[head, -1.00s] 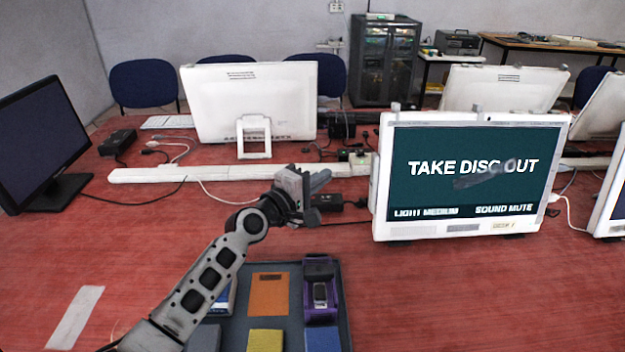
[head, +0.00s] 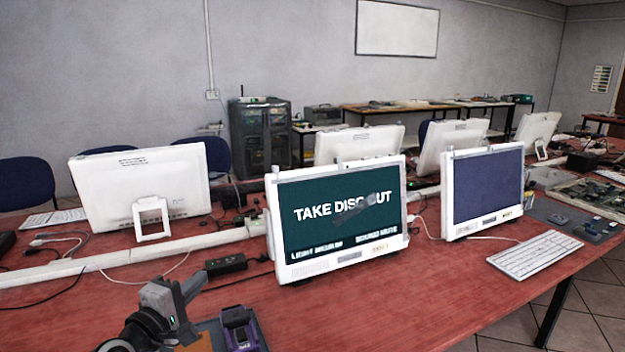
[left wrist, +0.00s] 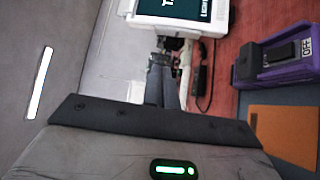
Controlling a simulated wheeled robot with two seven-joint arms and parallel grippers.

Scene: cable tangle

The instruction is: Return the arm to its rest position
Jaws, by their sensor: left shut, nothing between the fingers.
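My left gripper (head: 172,303) is at the lower left of the head view, shut and empty, above the red table. In the left wrist view its fingers (left wrist: 165,85) point up the picture toward a white monitor. A dark tray (head: 259,331) lies on the table just right of the gripper, mostly cut off by the frame's bottom edge. A purple device (head: 238,326) sits on it and also shows in the left wrist view (left wrist: 290,62). An orange panel (left wrist: 285,133) lies beside it. My right gripper is not in view.
A monitor reading "TAKE DISC OUT" (head: 337,218) stands right of the gripper. A black adapter (head: 226,265) with cables lies behind the gripper. A second monitor (head: 483,190) and a keyboard (head: 535,254) stand farther right.

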